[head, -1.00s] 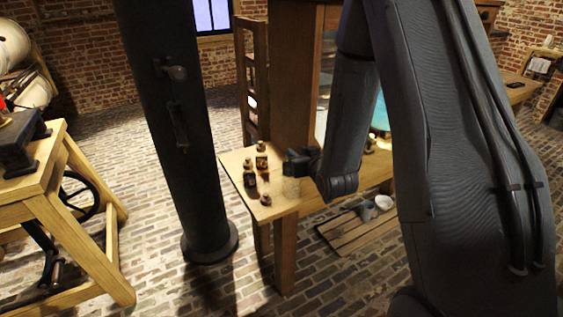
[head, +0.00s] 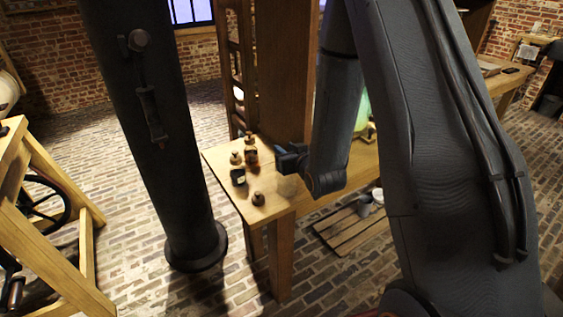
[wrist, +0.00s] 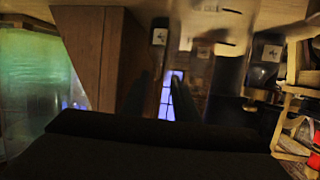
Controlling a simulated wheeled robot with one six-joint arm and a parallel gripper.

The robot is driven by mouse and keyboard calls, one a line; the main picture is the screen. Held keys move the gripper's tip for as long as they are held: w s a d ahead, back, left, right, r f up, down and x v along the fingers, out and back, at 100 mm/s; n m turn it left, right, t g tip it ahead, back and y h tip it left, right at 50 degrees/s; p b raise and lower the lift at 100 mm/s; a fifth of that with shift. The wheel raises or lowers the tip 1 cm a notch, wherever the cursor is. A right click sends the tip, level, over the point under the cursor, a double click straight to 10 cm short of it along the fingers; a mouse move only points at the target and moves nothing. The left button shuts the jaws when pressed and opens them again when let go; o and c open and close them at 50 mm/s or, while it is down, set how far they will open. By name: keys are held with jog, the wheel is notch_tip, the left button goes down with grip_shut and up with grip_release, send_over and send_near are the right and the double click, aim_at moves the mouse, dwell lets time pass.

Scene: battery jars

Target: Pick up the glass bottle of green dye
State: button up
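Small dark bottles stand on the end of a wooden bench in the head view: a taller reddish-brown one (head: 251,157), a dark one with a pale label (head: 238,175) and a short brown one (head: 258,200). I cannot tell which holds green dye. My gripper (head: 284,158) is just right of the taller bottle, apart from it. The wrist view is blurred and upside down. There the dark fingers (wrist: 163,98) are spread with nothing seen between them. Two labelled bottles, one left (wrist: 159,38) and one right (wrist: 270,53), show beyond them.
The wooden bench (head: 226,190) has a thick post (head: 285,80) beside the bottles. A large green-lit glass jar (wrist: 38,80) stands close by at the left of the wrist view. A dark column (head: 160,150) stands left of the bench. Brick floor is clear between column and left wooden stand (head: 50,190).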

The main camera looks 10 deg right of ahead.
aim_at(282, 145)
jog(key=x, duration=0.3)
jog(key=shift+w+a, duration=0.1)
jog(key=shift+w, duration=0.1)
jog(key=p+x, duration=0.1)
jog(key=x, duration=0.3)
jog(key=shift+w, duration=0.2)
grip_shut()
jog(key=shift+r, duration=0.15)
jog(key=shift+s+r, duration=0.15)
jog(key=shift+r, duration=0.15)
notch_tip(282, 145, up, 11)
jog(key=s+a+b, duration=0.2)
jog(key=s+a, duration=1)
jog(key=a, duration=0.2)
jog(key=shift+s+a+f+b, duration=0.15)
jog(key=shift+s+a+b, duration=0.15)
jog(key=shift+a+b, duration=0.1)
dwell(0.5)
